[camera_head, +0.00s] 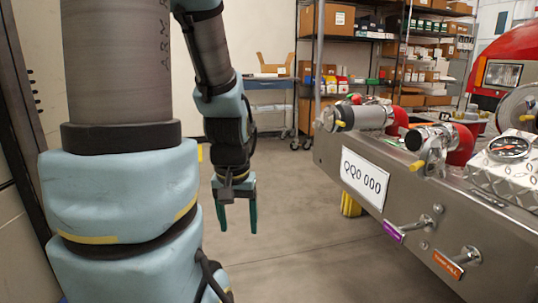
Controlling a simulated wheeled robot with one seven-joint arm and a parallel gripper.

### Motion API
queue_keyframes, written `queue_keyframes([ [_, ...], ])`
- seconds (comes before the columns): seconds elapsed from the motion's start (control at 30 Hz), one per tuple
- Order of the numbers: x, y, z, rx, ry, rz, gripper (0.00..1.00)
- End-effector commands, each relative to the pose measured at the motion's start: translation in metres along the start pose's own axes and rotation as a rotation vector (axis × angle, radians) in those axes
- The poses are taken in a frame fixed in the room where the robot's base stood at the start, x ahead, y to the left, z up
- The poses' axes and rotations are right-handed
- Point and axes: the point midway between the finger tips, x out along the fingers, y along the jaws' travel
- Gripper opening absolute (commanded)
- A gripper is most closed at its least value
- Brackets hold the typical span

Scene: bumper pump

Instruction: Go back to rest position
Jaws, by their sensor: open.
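My gripper (237,218) hangs at the end of my arm in the middle of the head view. Its two teal fingers point down and are apart, with nothing between them. It is over bare floor, to the left of the metal bumper (325,155) and apart from it. My arm's light-blue and grey links fill the left side of the view.
The bumper carries a white plate (364,181), pipes with red fittings (462,145), a gauge (509,147), and handles with purple (394,232) and orange (447,264) tags. Shelves (375,40) with boxes and a cart (269,88) stand behind. The floor (290,215) between is clear.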

Motion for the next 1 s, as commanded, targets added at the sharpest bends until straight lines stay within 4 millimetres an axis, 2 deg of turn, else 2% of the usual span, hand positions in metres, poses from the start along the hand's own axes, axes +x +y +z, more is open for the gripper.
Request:
queue_keyframes([
  [0.03,-0.023,0.0,-0.003,0.0,0.0,0.0,0.7],
  [0.17,-0.058,0.0,-0.008,0.001,0.0,0.0,0.7],
  [0.5,-0.161,0.001,-0.023,0.001,0.001,0.0,0.7],
  [0.6,-0.184,0.001,-0.026,0.001,0.0,0.0,0.7],
  [0.8,-0.209,0.001,-0.029,0.001,0.0,0.0,0.7],
  [1.0,-0.21,0.001,-0.029,0.001,0.0,0.0,0.7],
])
